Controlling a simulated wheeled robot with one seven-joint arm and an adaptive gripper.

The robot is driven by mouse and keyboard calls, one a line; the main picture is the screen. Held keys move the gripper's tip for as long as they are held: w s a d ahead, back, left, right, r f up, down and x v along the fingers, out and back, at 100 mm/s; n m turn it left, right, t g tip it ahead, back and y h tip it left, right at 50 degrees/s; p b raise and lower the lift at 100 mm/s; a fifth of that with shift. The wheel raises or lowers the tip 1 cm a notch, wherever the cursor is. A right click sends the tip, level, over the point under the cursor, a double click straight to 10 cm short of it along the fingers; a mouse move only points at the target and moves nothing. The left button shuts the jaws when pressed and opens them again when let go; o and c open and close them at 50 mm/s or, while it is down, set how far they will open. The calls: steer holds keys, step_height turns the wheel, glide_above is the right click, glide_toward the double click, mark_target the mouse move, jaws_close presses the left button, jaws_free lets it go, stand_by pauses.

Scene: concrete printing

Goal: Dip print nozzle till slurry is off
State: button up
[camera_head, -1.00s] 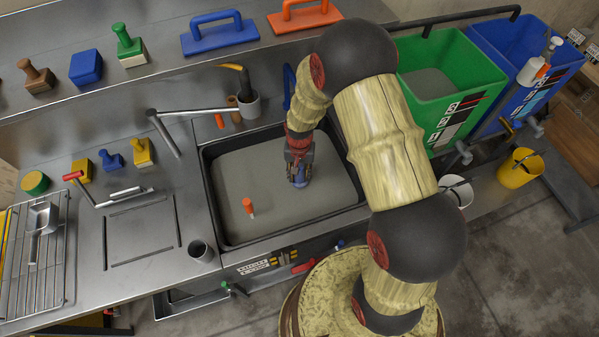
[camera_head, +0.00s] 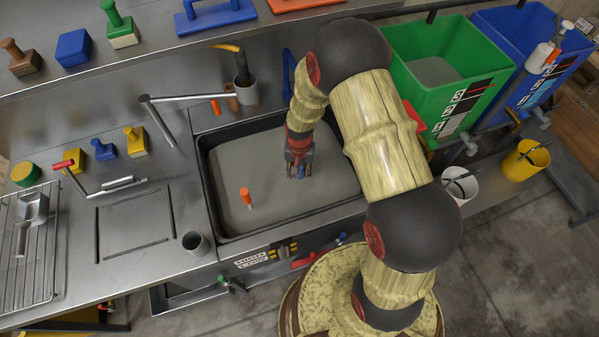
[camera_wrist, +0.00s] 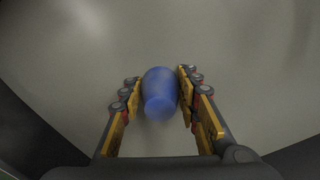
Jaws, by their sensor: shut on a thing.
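My gripper (camera_head: 299,168) is over the dark-rimmed basin (camera_head: 223,237) of grey, murky liquid (camera_head: 270,180), low near its surface. It is shut on a blue nozzle (camera_wrist: 160,92), which sits between the two yellow-edged fingers in the wrist view. In the head view only a little of the blue nozzle (camera_head: 298,176) shows below the fingers; its lower part seems to be in the liquid. I cannot tell whether any slurry clings to it. An orange-topped piece (camera_head: 246,194) stands upright in the liquid at the left, apart from my gripper.
A grey cup (camera_head: 196,242) stands left of the basin, and a metal holder (camera_head: 247,90) is behind it. A bent metal faucet-like arm (camera_head: 190,98) reaches toward the basin's back left. Green (camera_head: 450,60) and blue (camera_head: 545,45) bins stand at the right.

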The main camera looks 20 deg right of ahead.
steer(key=shift+a, duration=0.2)
steer(key=shift+a, duration=0.85)
steer(key=shift+d, duration=0.15)
steer(key=shift+d, duration=0.9)
steer(key=shift+a, duration=0.1)
steer(key=shift+a, duration=0.95)
steer(key=shift+d, duration=0.2)
steer(key=shift+d, duration=0.85)
steer(key=shift+a, duration=0.15)
